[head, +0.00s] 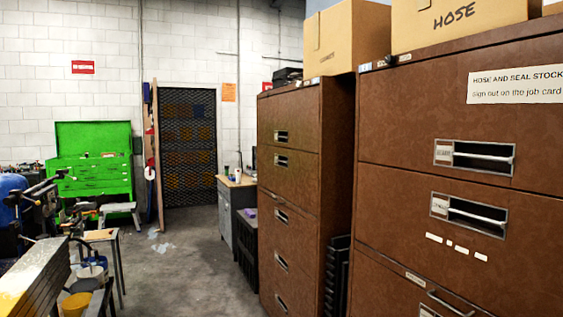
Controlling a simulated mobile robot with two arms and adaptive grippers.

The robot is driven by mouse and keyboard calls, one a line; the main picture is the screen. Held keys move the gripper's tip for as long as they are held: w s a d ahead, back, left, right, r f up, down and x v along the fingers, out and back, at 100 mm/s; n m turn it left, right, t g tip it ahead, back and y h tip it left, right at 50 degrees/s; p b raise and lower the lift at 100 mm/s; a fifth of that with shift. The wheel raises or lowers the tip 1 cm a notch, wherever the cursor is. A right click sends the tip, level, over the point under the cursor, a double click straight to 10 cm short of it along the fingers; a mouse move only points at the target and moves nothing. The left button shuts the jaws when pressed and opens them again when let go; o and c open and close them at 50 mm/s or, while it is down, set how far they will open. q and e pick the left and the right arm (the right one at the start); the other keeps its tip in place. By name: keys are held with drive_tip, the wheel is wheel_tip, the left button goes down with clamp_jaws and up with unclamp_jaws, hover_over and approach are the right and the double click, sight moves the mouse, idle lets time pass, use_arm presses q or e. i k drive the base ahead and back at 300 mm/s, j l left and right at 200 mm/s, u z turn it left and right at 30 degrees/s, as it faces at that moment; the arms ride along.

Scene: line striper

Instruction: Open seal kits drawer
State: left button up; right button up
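A brown filing cabinet (420,130) fills the right side of the head view. A white sign (517,84) on its top front reads "HOSE AND SEAL STOCK". An upper drawer has a recessed pull (474,157) with a small label holder beside it, and the drawer below has a similar pull (468,214). A lower drawer with a bar handle (450,303) is partly cut off by the bottom edge. The upper two drawers look shut. The small labels are too small to read, so I cannot tell which drawer is the seal kits one. Neither gripper is in view.
Another brown cabinet (285,190) stands farther back. Cardboard boxes sit on top, one marked "HOSE" (455,22). A cluttered bench (35,285) is at lower left, a green tool chest (95,178) at the back. Bare floor (185,265) lies between.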

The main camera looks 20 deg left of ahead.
sight(293, 175)
drive_tip(key=i+j+z, duration=0.15)
drive_tip(key=i+j, duration=1.55)
